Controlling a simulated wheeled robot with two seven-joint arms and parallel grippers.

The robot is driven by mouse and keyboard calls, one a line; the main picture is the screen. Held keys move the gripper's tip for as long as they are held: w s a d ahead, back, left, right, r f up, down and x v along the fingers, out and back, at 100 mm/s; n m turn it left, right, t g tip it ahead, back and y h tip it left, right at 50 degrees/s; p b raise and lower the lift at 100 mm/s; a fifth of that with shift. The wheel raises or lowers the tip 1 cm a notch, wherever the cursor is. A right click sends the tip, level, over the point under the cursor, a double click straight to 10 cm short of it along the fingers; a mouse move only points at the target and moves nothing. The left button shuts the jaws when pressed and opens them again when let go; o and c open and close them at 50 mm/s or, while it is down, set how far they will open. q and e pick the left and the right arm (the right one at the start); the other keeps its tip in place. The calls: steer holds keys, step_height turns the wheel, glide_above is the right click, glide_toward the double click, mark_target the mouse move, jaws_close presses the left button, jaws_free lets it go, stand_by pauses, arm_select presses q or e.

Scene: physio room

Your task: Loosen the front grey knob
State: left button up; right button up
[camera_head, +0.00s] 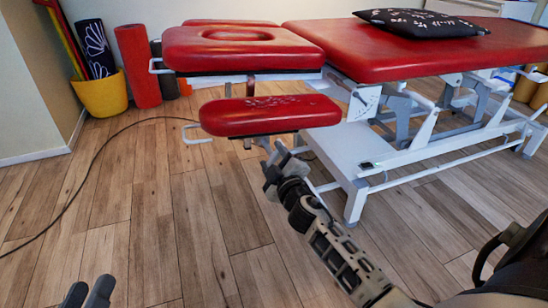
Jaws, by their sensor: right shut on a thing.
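The treatment table has a red headrest (230,48) with a face hole and a red armrest pad (268,115) below it at the front. My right gripper (275,158) is at the underside of this pad, by its front support. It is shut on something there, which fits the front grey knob. The gripper hides the knob, so I cannot make out its shape or how far it is turned. My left gripper (87,294) is low at the bottom left edge, its two fingers apart, with nothing between them, over bare floor.
The long red table top (420,45) carries a black patterned pillow (422,22). The table's white base frame (352,160) stands right of my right gripper. A yellow bin (102,96) with rolls stands at the back left. A black cable (75,195) crosses the open wooden floor.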

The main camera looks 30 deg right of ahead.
steer(key=n, duration=0.2)
steer(key=shift+n, duration=0.4)
arm_select(q)
steer(key=shift+s+d+f, duration=0.15)
steer(key=shift+s+f, duration=0.15)
steer(key=shift+f, duration=0.1)
arm_select(e)
steer(key=shift+n, duration=1.5)
steer(key=o, duration=1)
